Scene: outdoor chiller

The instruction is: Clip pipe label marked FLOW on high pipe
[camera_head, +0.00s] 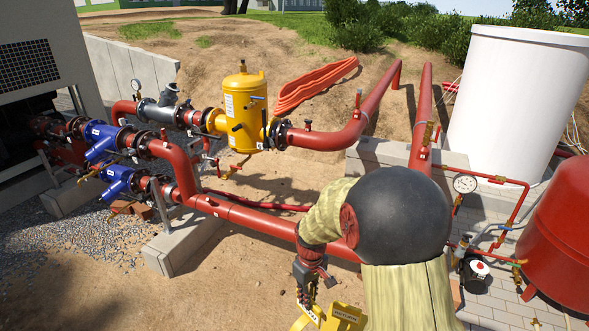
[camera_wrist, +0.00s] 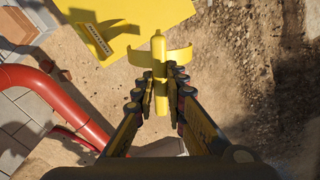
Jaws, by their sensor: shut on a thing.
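My gripper (camera_wrist: 162,88) is shut on a yellow pipe label (camera_wrist: 159,48), seen in the wrist view. Its stem is between the fingers and its curved clip arms spread beyond the fingertips. The word on it cannot be read. In the camera_head view my gripper (camera_head: 307,296) hangs low at the bottom centre. A yellow piece with dark lettering, which looks like RETURN (camera_head: 346,317), lies beside it; part is cut off. Red pipes cross the scene: an upper one (camera_head: 345,138) runs right from the yellow vessel (camera_head: 243,112), and a lower one (camera_head: 250,217) passes behind my arm.
Blue fittings (camera_head: 103,141) and the chiller unit (camera_head: 40,50) are at left. A concrete support (camera_head: 180,250) stands under the lower pipe. A white tank (camera_head: 515,95), a gauge (camera_head: 465,184) and a red vessel (camera_head: 560,235) are at right. Bare sand lies below the lower pipe.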

